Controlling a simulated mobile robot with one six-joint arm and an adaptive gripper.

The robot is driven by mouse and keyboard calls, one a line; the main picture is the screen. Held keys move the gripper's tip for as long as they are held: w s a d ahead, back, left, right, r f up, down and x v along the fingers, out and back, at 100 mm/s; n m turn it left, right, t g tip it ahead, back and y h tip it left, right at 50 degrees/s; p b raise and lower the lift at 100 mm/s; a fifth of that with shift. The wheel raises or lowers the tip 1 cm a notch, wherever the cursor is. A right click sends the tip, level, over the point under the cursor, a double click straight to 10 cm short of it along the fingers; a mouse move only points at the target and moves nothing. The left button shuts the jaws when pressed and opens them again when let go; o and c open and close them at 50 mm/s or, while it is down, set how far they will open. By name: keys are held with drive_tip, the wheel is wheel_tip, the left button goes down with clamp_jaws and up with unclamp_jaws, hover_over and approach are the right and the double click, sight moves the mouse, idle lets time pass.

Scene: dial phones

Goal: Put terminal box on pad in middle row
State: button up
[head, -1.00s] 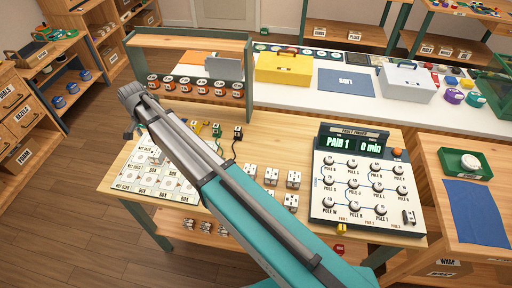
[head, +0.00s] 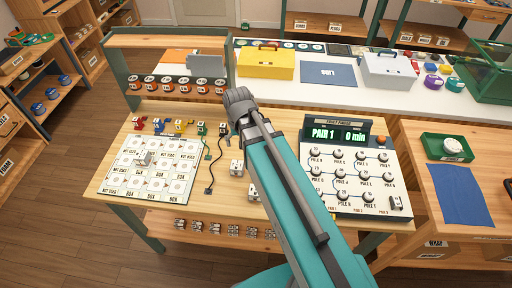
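A white pad sheet (head: 127,183) with rows of marked pads lies on the left of the wooden bench. One small light terminal box (head: 144,158) stands on it, seemingly on a middle-row pad in the second column from the left. More white terminal boxes with dark dots stand right of the sheet: one (head: 237,168) and another (head: 253,192) show beside my arm. My arm may hide others. My gripper (head: 236,112) is above the back of the bench, right of the sheet and apart from the visible boxes. Its fingers are too hidden to tell whether they are open or holding anything.
A shelf of orange-dialled items (head: 176,88) stands behind. A tester panel (head: 350,168) is right of my arm. A yellow case (head: 266,64) stands farther back.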

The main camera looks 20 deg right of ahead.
drive_tip(key=shift+n, duration=0.3)
drive_tip(key=s+d, duration=0.4)
drive_tip(key=shift+d, duration=0.2)
